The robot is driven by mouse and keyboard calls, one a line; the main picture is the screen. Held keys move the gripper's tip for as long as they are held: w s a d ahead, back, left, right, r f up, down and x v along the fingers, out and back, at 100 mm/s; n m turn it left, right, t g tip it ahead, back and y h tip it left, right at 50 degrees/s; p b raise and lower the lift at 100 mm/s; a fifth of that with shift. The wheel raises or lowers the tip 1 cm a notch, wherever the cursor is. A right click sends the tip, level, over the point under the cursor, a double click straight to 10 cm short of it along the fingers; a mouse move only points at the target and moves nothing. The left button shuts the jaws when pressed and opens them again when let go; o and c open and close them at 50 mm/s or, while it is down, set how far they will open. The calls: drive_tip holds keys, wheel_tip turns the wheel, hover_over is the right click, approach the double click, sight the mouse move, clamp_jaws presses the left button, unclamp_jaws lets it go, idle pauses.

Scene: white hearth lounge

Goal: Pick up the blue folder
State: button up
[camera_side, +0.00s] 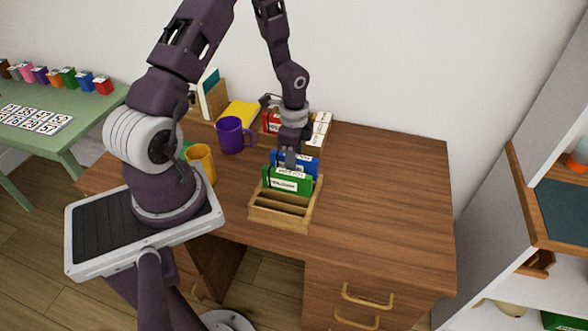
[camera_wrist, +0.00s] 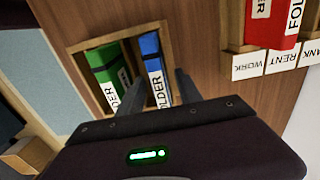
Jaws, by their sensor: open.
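The blue folder (camera_side: 308,164) stands upright in a wooden holder (camera_side: 283,221) on the desk, just behind a green folder (camera_side: 287,180). In the wrist view the blue folder (camera_wrist: 153,68) shows its white label, and the green folder (camera_wrist: 108,75) is to its left in the same holder (camera_wrist: 83,46). My gripper (camera_side: 291,163) is open and points down at the top of the blue folder. In the wrist view the fingers of my gripper (camera_wrist: 158,90) reach down close around the blue folder. I cannot tell whether they touch it.
A purple mug (camera_side: 231,135) and a yellow mug (camera_side: 201,162) stand left of the holder. Behind it is a second holder with a red folder (camera_side: 271,122) and white labels (camera_wrist: 278,63). The desk's right side (camera_side: 390,180) is clear. A shelf (camera_side: 530,200) stands further right.

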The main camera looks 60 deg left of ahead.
clamp_jaws()
